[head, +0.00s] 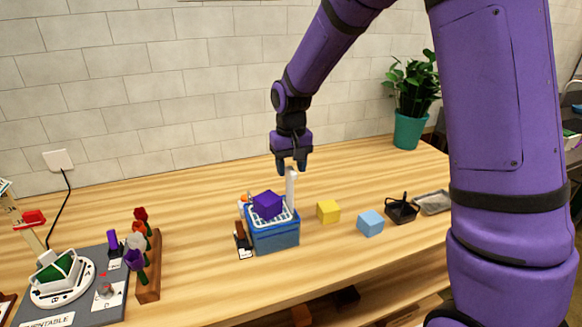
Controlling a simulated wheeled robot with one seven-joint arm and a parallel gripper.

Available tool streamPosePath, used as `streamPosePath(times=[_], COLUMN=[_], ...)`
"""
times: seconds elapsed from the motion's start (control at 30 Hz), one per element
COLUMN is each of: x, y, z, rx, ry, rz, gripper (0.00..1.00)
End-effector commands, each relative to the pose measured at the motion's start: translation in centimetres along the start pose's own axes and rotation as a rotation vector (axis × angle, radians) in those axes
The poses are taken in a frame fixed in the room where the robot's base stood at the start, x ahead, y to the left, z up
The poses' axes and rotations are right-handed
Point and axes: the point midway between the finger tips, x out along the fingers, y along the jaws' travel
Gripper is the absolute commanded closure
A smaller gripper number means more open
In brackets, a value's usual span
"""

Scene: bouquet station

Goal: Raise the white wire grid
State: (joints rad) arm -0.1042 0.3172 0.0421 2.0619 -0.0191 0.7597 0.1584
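The white wire grid (284,219) lies on top of a blue bin (274,240). A purple cube (267,205) rests on the grid and hides part of it. A white upright post (291,190) rises at the grid's back right. My gripper (291,168) points down right over this post, its two dark fingers apart, one to each side of the post's top in the picture. The fingers look open, with no clear contact on the post.
A wooden flower rack (149,270) and a turntable (62,279) are at left. A potted plant (409,128) stands at the back right.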

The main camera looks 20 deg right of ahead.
Motion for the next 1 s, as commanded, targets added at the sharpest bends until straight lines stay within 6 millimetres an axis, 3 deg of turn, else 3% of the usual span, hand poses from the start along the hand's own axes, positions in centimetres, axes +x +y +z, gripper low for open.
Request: streamPosePath(times=[0.27,0.7,1.0], x=[-0.5,-8.0,-10.7], y=[0.0,0.0,0.0], z=[0.0,0.0,0.0], rx=[0.000,0.000,0.000], ry=[0.000,0.003,0.000], rz=[0.000,0.000,0.000], gripper=[0.53,0.53,0.53])
